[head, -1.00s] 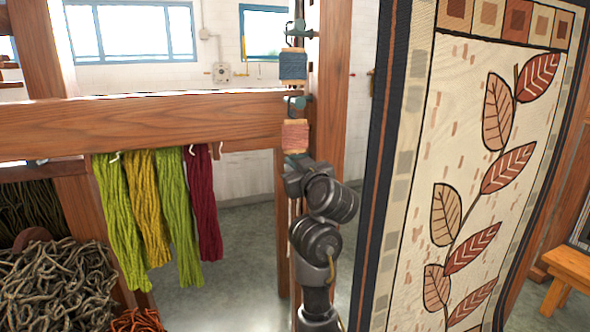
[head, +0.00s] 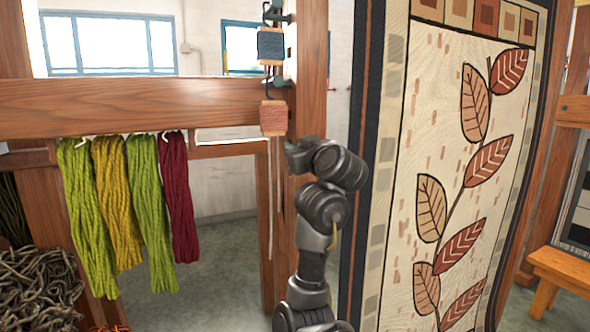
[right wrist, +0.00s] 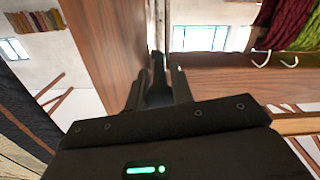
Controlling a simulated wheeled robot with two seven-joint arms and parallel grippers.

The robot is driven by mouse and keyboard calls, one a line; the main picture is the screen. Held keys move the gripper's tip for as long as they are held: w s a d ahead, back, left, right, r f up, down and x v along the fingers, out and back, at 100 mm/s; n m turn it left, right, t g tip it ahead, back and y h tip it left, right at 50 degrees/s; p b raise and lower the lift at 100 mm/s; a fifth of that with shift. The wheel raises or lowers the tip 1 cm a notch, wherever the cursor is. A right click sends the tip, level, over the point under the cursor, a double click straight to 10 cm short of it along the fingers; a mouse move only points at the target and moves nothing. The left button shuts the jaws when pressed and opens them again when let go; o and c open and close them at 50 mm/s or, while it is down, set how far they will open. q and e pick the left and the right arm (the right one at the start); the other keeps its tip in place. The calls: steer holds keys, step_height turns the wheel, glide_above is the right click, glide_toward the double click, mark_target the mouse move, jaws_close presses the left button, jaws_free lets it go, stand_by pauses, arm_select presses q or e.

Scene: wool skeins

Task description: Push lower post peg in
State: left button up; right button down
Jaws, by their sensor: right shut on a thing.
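The wooden post (head: 303,65) stands in the middle of the head view. My right gripper (head: 294,157) is beside the post, below the pinkish bundle. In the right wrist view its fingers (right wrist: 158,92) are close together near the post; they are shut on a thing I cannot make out. No peg shows clearly there. My left gripper is out of view.
A wooden beam (head: 140,106) runs left from the post, with green, yellow and dark red skeins (head: 116,215) hanging from it. A large leaf-patterned tapestry (head: 445,190) stands close on the right of my arm. A wooden bench (head: 565,270) is at far right.

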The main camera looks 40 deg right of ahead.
steer(key=shift+d+r, duration=0.15)
steer(key=c, duration=1.4)
jaws_free()
steer(key=shift+d, duration=0.2)
steer(key=shift+s+a+p, duration=0.2)
steer(key=shift+s+p, duration=0.1)
steer(key=shift+s, duration=0.25)
steer(key=p+v, duration=0.3)
steer(key=v, duration=0.6)
steer(key=shift+s, duration=0.35)
